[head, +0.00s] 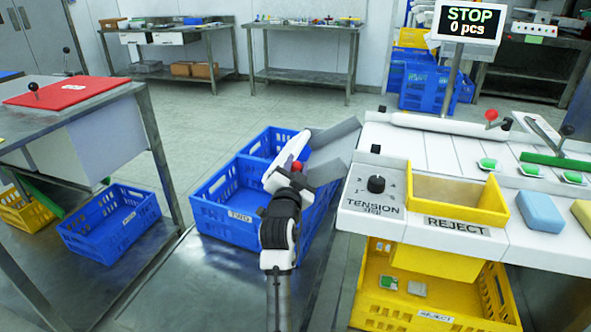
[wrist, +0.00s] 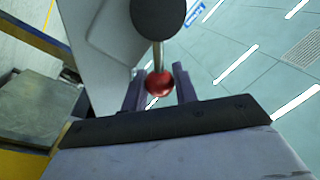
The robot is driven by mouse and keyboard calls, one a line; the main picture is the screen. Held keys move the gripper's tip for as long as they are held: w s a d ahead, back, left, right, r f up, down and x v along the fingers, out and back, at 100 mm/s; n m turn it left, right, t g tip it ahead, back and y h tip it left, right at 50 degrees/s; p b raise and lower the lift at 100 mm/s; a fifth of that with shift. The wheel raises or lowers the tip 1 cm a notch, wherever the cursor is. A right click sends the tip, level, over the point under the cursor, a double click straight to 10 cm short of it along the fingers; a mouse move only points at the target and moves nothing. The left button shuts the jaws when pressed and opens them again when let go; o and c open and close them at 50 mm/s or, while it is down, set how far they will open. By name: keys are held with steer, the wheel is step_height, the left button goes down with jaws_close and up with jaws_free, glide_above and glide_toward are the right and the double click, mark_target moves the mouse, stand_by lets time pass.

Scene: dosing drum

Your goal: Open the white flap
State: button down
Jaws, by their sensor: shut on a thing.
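My gripper (wrist: 159,88) is shut on a red ball knob (wrist: 158,84), which sits between its two dark fingers in the wrist view. A metal rod runs from this knob to a larger black ball (wrist: 159,16) at the top. A pale plate (wrist: 112,42) lies beside the rod on the left; I cannot tell for sure that it is the white flap. My arm hides the fingers and part of the chutes there.
Blue crates (head: 215,207) stand below and left of my arm. The white machine with a yellow reject bin (head: 440,197) is close on the right. A metal table with a red panel (head: 62,91) stands left.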

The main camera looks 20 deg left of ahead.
steer(key=c, duration=1.1)
jaws_free()
steer(key=shift+c, duration=0.2)
steer(key=shift+f, duration=0.1)
steer(key=shift+d, duration=0.15)
